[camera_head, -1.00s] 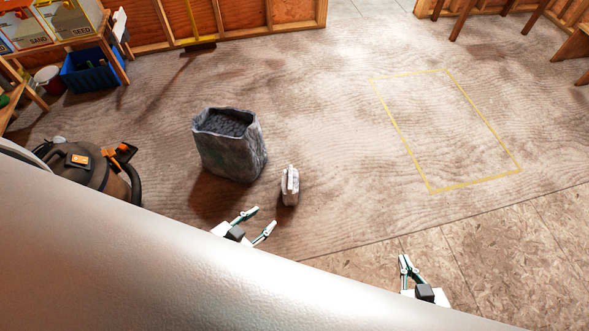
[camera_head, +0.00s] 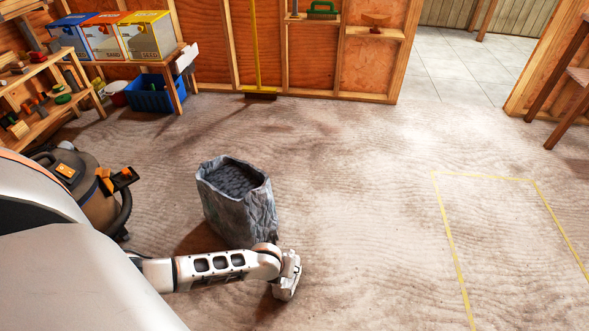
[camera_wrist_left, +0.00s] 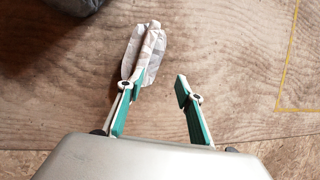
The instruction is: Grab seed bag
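The small pale bag, taken as the seed bag (camera_wrist_left: 148,52), stands on the wooden floor in the left wrist view. My left gripper (camera_wrist_left: 156,90) is open, with its green-padded fingers apart. The left finger's tip overlaps the bag's lower left edge in the picture; I cannot tell whether it touches. The gap between the fingers is empty, and the right finger is clear of the bag. In the head view my left arm reaches in low; a pale shape at its end is partly covered, and I cannot tell bag from wrist there. My right gripper is not in view.
A large open grey sack (camera_head: 237,205) of dark material stands just behind my left arm. A vacuum cleaner (camera_head: 95,195) is at left. Boxes (camera_head: 150,38), one marked SEED, sit on a shelf above a blue crate (camera_head: 152,95). Floor to the right, with a yellow outline (camera_head: 447,225), is clear.

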